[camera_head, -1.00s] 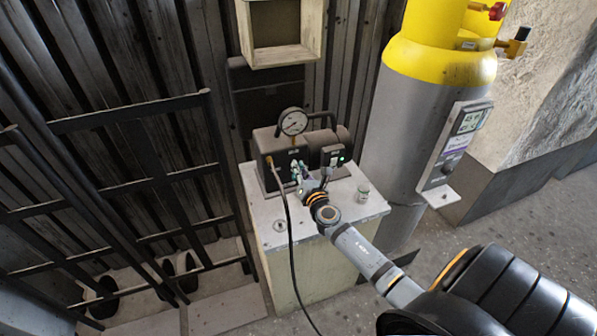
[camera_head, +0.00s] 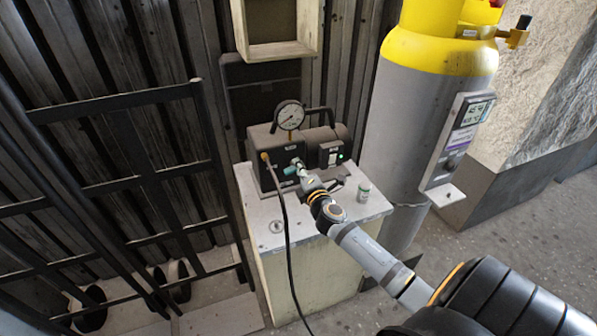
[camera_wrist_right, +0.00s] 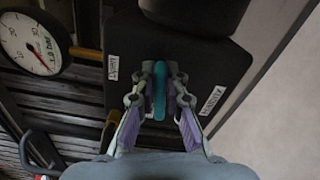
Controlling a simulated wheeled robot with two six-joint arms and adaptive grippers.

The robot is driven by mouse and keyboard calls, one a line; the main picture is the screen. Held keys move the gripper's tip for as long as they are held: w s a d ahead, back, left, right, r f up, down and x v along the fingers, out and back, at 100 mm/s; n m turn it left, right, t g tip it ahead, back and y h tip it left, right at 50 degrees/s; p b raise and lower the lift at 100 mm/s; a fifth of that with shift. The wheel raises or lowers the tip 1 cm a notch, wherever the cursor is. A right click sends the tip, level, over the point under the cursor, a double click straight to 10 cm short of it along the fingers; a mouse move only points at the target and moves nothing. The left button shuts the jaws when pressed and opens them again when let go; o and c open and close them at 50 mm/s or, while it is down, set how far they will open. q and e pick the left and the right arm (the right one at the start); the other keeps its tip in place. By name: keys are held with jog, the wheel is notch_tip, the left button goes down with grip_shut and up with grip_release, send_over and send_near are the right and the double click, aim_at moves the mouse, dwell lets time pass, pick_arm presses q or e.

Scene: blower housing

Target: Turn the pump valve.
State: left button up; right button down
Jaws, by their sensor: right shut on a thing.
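The pump (camera_head: 265,150) is a dark box with a round pressure gauge (camera_head: 290,115), standing on a pale cabinet. Its teal valve handle (camera_head: 290,170) is at the front face. My right gripper (camera_head: 299,168) reaches it from the front right. In the right wrist view, the teal handle (camera_wrist_right: 159,92) stands lengthwise between the two fingers of my right gripper (camera_wrist_right: 160,76), which are shut on it. The dark pump face (camera_wrist_right: 205,62) with two white labels lies behind. The fingers hide part of the handle and its stem. My left gripper is not in view.
A black hose (camera_head: 287,235) hangs down the front of the pale cabinet (camera_head: 320,265). A small jar (camera_head: 364,192) stands on the top at the right. A grey and yellow cylinder (camera_head: 420,120) stands at the right, a black metal rack (camera_head: 130,170) at the left.

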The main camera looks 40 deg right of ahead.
jog(key=shift+f+m+b, duration=0.25)
jog(key=shift+m+b, duration=0.35)
jog(key=shift+m, duration=0.6)
jog(key=c, duration=1.4)
grip_release()
jog(key=shift+s, duration=0.2)
jog(key=v, duration=1.1)
jog(key=shift+s+a, duration=0.2)
jog(key=shift+s, duration=0.1)
jog(key=shift+m, duration=0.3)
